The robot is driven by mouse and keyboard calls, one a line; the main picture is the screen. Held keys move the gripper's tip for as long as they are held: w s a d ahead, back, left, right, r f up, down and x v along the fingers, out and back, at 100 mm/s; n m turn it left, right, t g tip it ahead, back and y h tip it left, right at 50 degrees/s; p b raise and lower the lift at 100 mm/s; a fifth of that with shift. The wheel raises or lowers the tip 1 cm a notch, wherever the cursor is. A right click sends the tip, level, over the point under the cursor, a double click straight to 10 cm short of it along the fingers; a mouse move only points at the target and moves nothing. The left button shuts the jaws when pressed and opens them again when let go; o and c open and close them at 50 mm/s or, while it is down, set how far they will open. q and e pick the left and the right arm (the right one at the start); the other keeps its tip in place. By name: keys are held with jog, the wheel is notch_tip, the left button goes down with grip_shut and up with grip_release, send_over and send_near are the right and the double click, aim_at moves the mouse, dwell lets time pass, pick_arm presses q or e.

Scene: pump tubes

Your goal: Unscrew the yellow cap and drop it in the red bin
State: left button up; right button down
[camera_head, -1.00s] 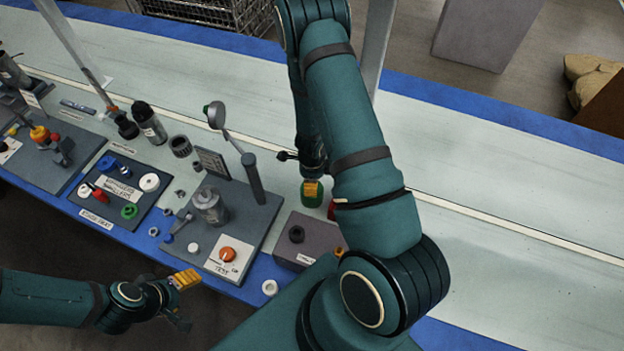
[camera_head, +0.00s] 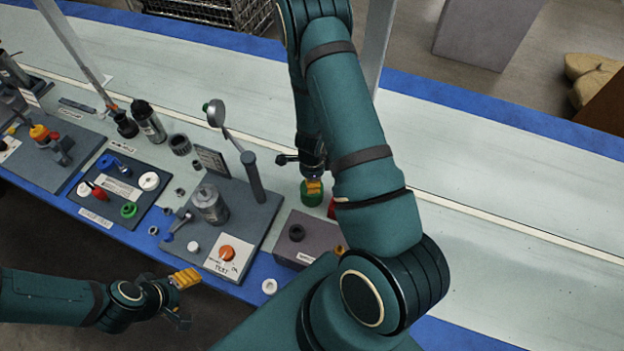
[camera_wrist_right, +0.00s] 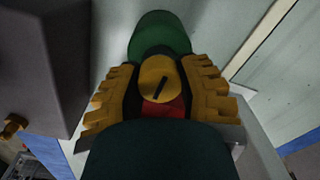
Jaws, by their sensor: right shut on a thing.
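My right gripper (camera_wrist_right: 160,90) is shut on the yellow cap (camera_wrist_right: 158,80), a round disc with a dark slot, held between the ridged yellow fingers. A red surface (camera_wrist_right: 165,108), likely the red bin, shows just below the cap in the wrist view. In the head view the red bin (camera_head: 331,208) is mostly hidden behind my right arm. The right gripper (camera_head: 314,184) there is over or beside the green bin, and the cap cannot be made out. My left gripper (camera_head: 184,292) hangs in front of the bench, away from these things; its jaw opening is unclear.
The green bin (camera_wrist_right: 160,32) stands beside the red one. A grey box (camera_head: 303,240) with a black knob is close by. A panel with a metal cylinder (camera_head: 211,203) and an orange knob (camera_head: 227,253) lies left. The bench (camera_head: 490,190) is clear on the right.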

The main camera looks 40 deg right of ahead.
jog(key=shift+r, duration=0.25)
dwell(0.4)
jog(key=shift+r+p, duration=0.35)
jog(key=shift+p, duration=0.2)
jog(key=shift+r+p, duration=0.65)
jog(key=shift+r, duration=0.1)
jog(key=shift+r+p, duration=1.3)
jog(key=shift+r, duration=0.1)
